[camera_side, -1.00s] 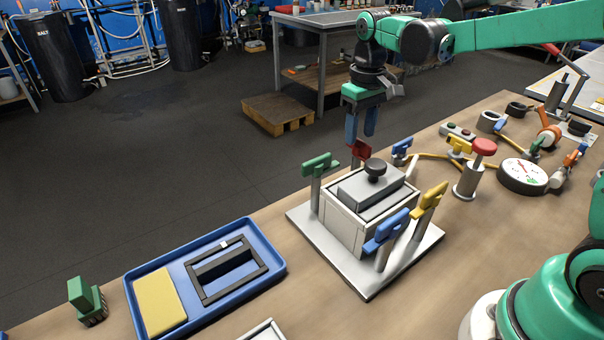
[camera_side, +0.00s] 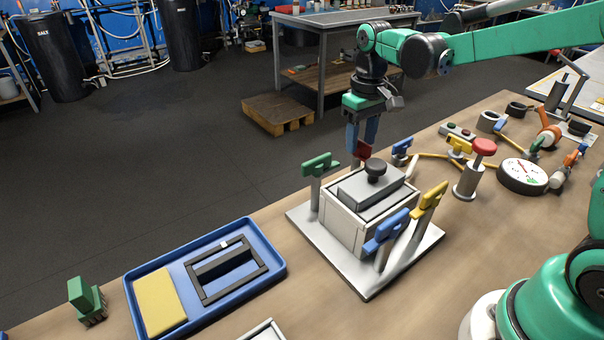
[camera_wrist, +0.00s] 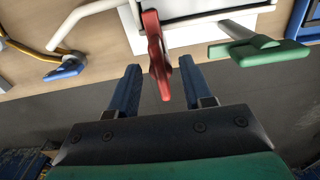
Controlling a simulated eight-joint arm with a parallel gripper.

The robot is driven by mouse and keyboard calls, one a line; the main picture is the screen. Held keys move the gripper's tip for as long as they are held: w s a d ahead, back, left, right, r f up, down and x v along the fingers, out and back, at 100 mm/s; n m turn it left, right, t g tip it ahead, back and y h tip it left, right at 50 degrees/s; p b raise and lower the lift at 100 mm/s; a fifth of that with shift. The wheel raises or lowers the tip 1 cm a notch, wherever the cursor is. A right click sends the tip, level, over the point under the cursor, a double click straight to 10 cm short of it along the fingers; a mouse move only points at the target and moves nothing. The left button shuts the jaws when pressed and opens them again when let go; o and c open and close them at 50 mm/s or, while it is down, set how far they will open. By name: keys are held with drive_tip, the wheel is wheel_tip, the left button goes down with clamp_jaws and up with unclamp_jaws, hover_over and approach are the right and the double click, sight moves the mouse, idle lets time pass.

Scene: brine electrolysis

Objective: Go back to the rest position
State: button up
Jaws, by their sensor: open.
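My gripper (camera_side: 364,143) points down at the far side of the grey cell box (camera_side: 343,228). Its two blue fingers are apart, with the red clamp handle (camera_side: 363,150) between their tips. In the wrist view, the open gripper (camera_wrist: 161,70) has a finger on each side of the red handle (camera_wrist: 155,48), with a gap on both sides. The lower part of the red clamp is hidden behind the box in the side view.
Green (camera_side: 320,164), yellow (camera_side: 430,199) and blue (camera_side: 386,230) clamps stand around the box, which has a black-knobbed lid (camera_side: 376,171). A red-topped post (camera_side: 468,180) and gauge (camera_side: 522,176) stand to the right. A blue tray (camera_side: 279,267) lies left.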

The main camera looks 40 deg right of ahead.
drive_tip(key=shift+f, duration=0.2)
wheel_tip(320, 180, up, 5)
drive_tip(key=shift+f, duration=0.1)
wheel_tip(320, 180, down, 6)
drive_tip(key=shift+r, duration=0.25)
drive_tip(key=n, duration=0.3)
drive_tip(key=shift+d+r+n, duration=0.1)
drive_tip(key=shift+r+n, duration=0.05)
drive_tip(key=shift+n, duration=0.15)
drive_tip(key=n, duration=0.5)
drive_tip(key=shift+d, duration=0.1)
drive_tip(key=shift+w+r+m, duration=0.15)
drive_tip(key=shift+r+m, duration=0.25)
drive_tip(key=shift+r, duration=0.2)
drive_tip(key=r+m, duration=0.1)
drive_tip(key=m, duration=0.1)
drive_tip(key=r+m, duration=0.1)
drive_tip(key=m, duration=0.1)
drive_tip(key=shift+w+r, duration=0.2)
drive_tip(key=shift+r, duration=0.2)
